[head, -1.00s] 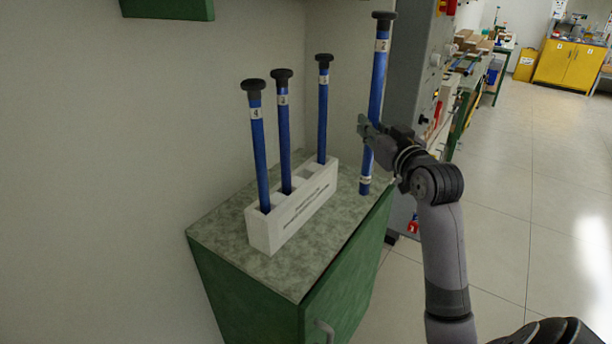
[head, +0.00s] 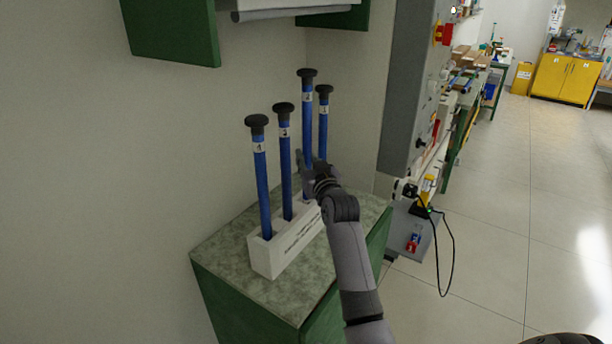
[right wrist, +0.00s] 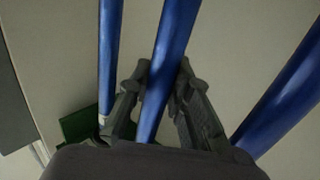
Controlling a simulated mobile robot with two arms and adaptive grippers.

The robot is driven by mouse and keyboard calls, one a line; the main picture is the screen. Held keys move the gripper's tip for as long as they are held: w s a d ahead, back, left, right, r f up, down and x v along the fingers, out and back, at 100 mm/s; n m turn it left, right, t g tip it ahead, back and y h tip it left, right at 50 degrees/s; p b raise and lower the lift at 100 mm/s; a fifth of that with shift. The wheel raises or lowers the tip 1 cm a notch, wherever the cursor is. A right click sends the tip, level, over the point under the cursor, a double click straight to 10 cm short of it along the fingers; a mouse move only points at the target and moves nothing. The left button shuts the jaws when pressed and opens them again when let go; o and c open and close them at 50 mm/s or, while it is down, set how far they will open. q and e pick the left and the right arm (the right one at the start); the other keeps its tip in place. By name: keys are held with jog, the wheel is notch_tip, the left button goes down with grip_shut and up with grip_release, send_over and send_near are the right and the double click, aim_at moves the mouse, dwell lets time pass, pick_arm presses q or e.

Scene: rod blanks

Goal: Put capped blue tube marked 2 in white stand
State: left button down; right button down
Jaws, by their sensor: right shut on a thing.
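The capped blue tube marked 2 (head: 307,130) is upright with a black cap on top. My right gripper (head: 309,178) is shut on its lower part. In the right wrist view the tube (right wrist: 167,60) runs between the fingers (right wrist: 160,98). The white stand (head: 290,240) is on the cabinet top. Tubes marked 4 (head: 262,185) and 3 (head: 286,165) stand in the stand. My left gripper is not in view.
Another capped blue tube (head: 323,130) stands at the stand's far end, close to the held one. The speckled cabinet top (head: 225,250) is clear around the stand. A grey machine column (head: 405,100) rises at the right. A green wall cupboard (head: 175,30) hangs above.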

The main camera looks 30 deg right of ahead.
notch_tip(320, 180, down, 6)
jog(key=shift+w+a+r+p, duration=0.1)
jog(key=shift+w+r+p, duration=0.1)
jog(key=shift+p, duration=0.2)
jog(key=shift+f, duration=0.1)
jog(key=c, duration=1.5)
grip_release()
jog(key=shift+o, duration=0.2)
